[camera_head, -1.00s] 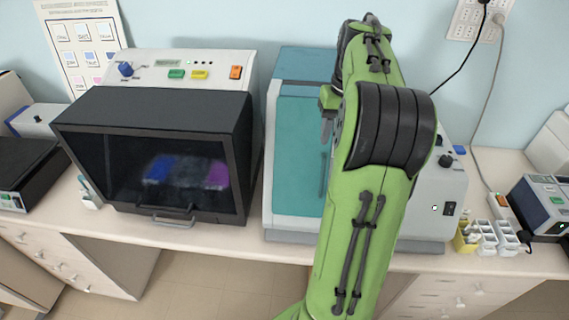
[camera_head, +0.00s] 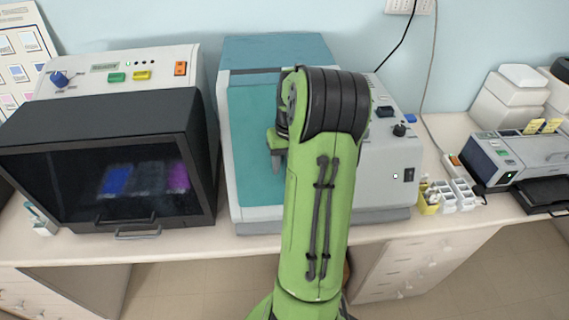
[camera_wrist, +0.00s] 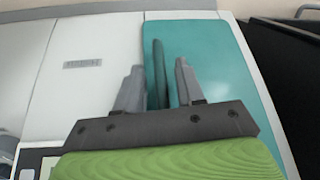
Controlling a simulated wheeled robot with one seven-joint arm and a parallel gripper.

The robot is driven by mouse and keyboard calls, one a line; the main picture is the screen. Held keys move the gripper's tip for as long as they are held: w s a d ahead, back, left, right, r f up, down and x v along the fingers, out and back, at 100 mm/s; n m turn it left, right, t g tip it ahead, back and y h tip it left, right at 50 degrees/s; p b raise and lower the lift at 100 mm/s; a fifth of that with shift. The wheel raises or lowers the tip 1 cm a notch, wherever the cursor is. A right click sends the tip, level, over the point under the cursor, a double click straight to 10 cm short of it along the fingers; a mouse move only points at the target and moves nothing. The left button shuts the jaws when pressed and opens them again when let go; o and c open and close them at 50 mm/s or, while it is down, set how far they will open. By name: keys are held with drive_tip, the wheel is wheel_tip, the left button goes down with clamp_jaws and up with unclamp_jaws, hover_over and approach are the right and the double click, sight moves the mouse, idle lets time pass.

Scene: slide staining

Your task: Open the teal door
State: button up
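The teal door (camera_head: 253,150) is the front panel of a grey and teal machine (camera_head: 275,50) and looks shut. In the wrist view the door (camera_wrist: 225,75) is at the right, beside a pale panel. A dark teal bar handle (camera_wrist: 159,75) stands out near the door's edge. My gripper (camera_wrist: 159,66) is open, with one finger on each side of the handle. I cannot tell whether either finger touches it. In the head view my gripper (camera_head: 277,152) is in front of the door, partly hidden by my green arm, which also hides the handle.
A black-fronted staining unit (camera_head: 130,150) stands close on the left. A small rack with yellow and white parts (camera_head: 445,195) and a grey device (camera_head: 510,155) are on the right. The counter edge (camera_head: 440,238) runs below the machine.

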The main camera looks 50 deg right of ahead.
drive_tip(key=shift+f, duration=0.15)
clamp_jaws()
drive_tip(key=shift+a, duration=0.1)
